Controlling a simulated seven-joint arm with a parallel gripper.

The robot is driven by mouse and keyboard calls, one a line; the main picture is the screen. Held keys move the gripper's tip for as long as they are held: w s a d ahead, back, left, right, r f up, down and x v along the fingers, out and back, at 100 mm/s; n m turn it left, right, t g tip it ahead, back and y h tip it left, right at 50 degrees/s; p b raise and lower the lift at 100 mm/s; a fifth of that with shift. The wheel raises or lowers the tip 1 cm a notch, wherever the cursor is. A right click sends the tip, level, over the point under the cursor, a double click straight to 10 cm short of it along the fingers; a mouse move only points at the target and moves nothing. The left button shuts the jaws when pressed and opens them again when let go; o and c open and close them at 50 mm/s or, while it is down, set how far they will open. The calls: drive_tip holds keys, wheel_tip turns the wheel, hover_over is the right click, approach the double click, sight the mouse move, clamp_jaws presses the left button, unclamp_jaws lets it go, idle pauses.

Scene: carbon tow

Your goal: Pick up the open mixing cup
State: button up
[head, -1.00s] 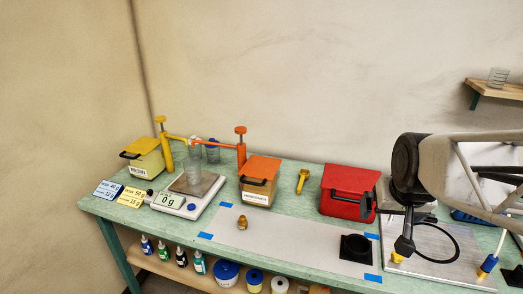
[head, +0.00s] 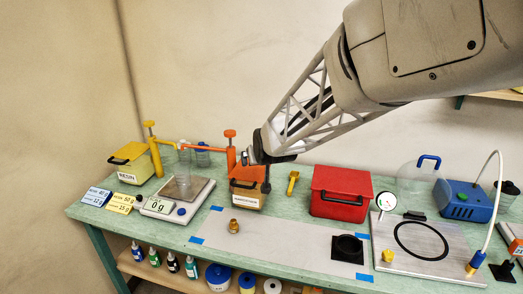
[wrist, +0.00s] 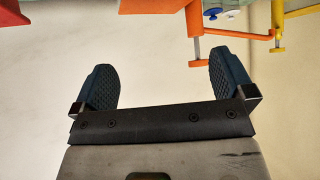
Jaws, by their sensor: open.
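A clear open cup (head: 184,164) stands on the plate of the scale (head: 160,206) at the left, under the yellow and orange pump spouts. Clear cups with lids (head: 203,157) stand behind it, and coloured lids (wrist: 212,13) show at the top of the wrist view. My gripper (head: 253,169) is right of the scale, above the orange-lidded bin, near the orange pump. In the wrist view, its two dark blue fingers (wrist: 163,80) are wide apart with nothing between them. The cup on the scale cannot be made out in the wrist view.
The orange pump (head: 230,150) and yellow pump (head: 154,150) stand close around the scale. A yellow bin (head: 130,170), a red box (head: 338,205) and a brass fitting (head: 233,226) are on the bench. The pale mat (head: 280,240) has free room.

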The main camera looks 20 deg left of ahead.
drive_tip(key=w+a+f+n+y, duration=0.1)
drive_tip(key=a+f, duration=0.1)
drive_tip(key=a, duration=0.5)
drive_tip(key=w+a+f+n+y, duration=0.1)
drive_tip(key=a+f, duration=0.2)
drive_tip(key=a, duration=0.4)
drive_tip(key=n+t+y, duration=0.1)
drive_tip(key=y, duration=0.1)
approach(180, 168)
drive_tip(key=shift+s+d+r, duration=0.1)
drive_tip(key=shift+s+d, duration=0.2)
drive_tip(key=shift+d, duration=0.1)
drive_tip(key=shift+x, duration=1.3)
drive_tip(key=shift+w+a, duration=0.1)
drive_tip(key=shift+w, duration=0.05)
drive_tip(key=shift+x, duration=2.45)
drive_tip(key=shift+c, duration=0.2)
drive_tip(key=c, duration=0.9)
